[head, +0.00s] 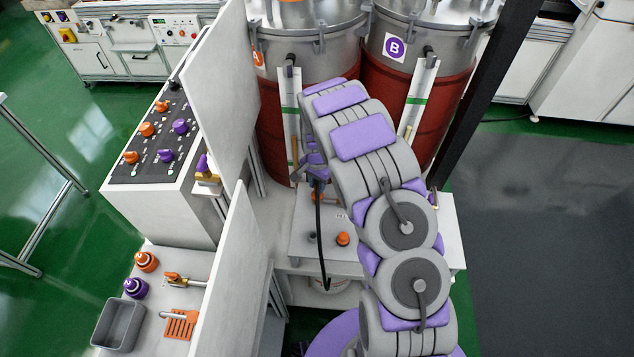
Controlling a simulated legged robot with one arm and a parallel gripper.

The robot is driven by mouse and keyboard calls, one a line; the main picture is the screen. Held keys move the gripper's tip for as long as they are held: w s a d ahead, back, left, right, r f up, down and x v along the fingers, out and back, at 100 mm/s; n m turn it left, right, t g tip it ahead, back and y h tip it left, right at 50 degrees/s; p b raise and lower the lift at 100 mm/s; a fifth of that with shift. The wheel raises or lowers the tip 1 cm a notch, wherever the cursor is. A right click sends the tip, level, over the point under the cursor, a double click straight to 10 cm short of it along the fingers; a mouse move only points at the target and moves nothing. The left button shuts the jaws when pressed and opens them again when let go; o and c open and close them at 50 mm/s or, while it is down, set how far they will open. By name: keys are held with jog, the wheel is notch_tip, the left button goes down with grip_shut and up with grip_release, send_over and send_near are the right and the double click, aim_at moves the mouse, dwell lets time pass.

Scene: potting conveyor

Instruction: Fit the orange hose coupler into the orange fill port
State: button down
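My arm reaches over the white ledge (441,235) in front of the drums. My gripper (313,172) is at the left of the arm, small and partly hidden by it; whether its fingers are open or shut cannot be made out. A black hose (320,235) hangs down just below the gripper. A small orange piece (317,197) shows by the hose's top; I cannot tell if it is the coupler or if it is held. An orange round fitting (343,239) stands on the ledge, right of the hose; it may be the fill port.
Drums A (272,120) and B (430,115) stand behind. White panels (222,85) flank the left. The left bench has orange (146,261) and purple (135,288) round fittings, valves and a grey bin (117,325). A black post (480,110) rises at right.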

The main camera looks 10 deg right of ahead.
jog(key=shift+f, duration=1)
jog(key=c, duration=0.9)
grip_release()
jog(key=shift+o, duration=0.2)
jog(key=shift+r, duration=0.1)
notch_tip(320, 180, up, 17)
jog(key=p, duration=0.1)
jog(key=shift+r, duration=0.1)
